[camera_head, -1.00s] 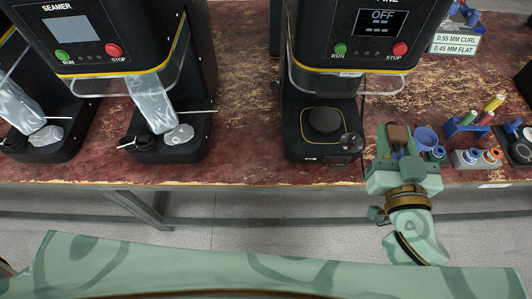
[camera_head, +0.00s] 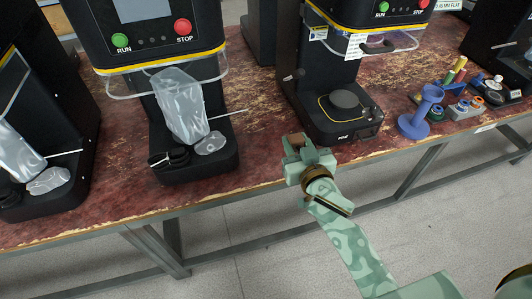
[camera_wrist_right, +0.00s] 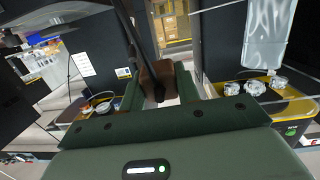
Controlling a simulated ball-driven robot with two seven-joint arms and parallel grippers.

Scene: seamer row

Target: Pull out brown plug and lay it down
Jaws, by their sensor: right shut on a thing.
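My right gripper (camera_head: 308,152) is shut on the brown plug (camera_head: 297,138). It holds the plug near the table's front edge, between the two middle machines. In the right wrist view the brown plug (camera_wrist_right: 158,72) sits between the two green fingers of the right gripper (camera_wrist_right: 160,90). A dark strip crosses in front of it there; I cannot tell if it is a cord. In the head view the fingers hide part of the plug. No socket is plainly visible. My left gripper is not in view.
A seamer (camera_head: 190,150) with a clear bag stands left of the gripper; a machine with a round black pad (camera_head: 345,103) stands right. A blue spool-shaped stand (camera_head: 421,118) and small reels (camera_head: 468,107) are further right. The worn red tabletop (camera_head: 258,140) between the machines is bare.

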